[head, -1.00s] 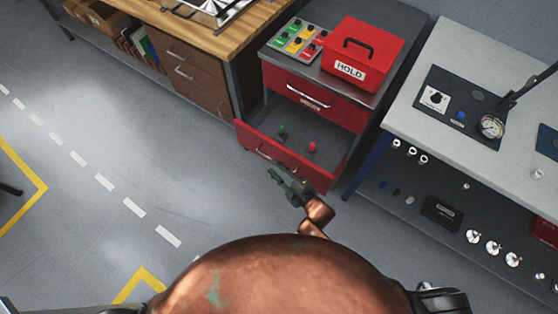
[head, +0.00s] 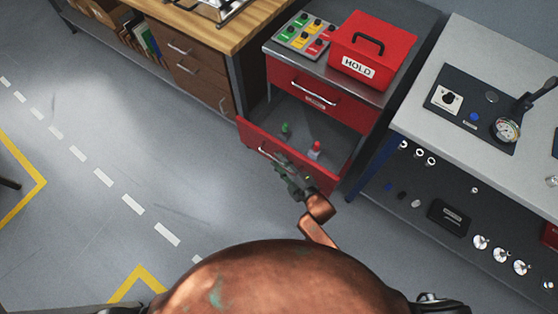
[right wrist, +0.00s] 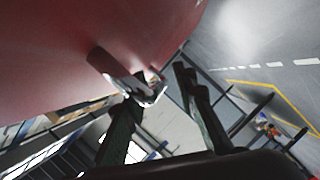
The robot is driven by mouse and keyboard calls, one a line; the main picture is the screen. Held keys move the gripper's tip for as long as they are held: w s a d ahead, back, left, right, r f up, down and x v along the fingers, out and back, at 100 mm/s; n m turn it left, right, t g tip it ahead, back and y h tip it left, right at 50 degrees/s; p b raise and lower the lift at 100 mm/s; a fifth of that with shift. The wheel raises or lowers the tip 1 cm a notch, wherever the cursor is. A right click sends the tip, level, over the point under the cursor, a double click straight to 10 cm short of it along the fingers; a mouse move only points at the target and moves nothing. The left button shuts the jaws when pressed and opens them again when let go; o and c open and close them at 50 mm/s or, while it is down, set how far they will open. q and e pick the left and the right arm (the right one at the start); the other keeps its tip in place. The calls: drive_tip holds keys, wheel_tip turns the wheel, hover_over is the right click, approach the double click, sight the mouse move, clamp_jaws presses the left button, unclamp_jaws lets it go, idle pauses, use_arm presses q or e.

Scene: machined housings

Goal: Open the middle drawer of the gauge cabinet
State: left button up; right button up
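The red gauge cabinet (head: 308,94) stands at upper middle in the head view. Its top drawer is shut, with a bar handle and label. The drawer below it (head: 250,135) is pulled out, with a green and a red piece inside. No lower drawer shows clearly. My right gripper (head: 284,167) is at this open drawer's front, over the right part of its handle (head: 265,153). In the right wrist view, the gripper's fingers (right wrist: 165,100) are apart. The shiny handle (right wrist: 140,88) is by the left fingertip; I cannot tell if they touch. My left gripper is out of view.
A red HOLD box (head: 372,50) and a button panel (head: 304,35) sit on the cabinet top. A grey bench (head: 440,110) with a gauge plate stands close on the right. A wooden workbench (head: 215,35) is on the left. The floor in front is clear.

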drive_tip(key=shift+c, duration=0.6)
clamp_jaws()
drive_tip(key=shift+a, duration=0.1)
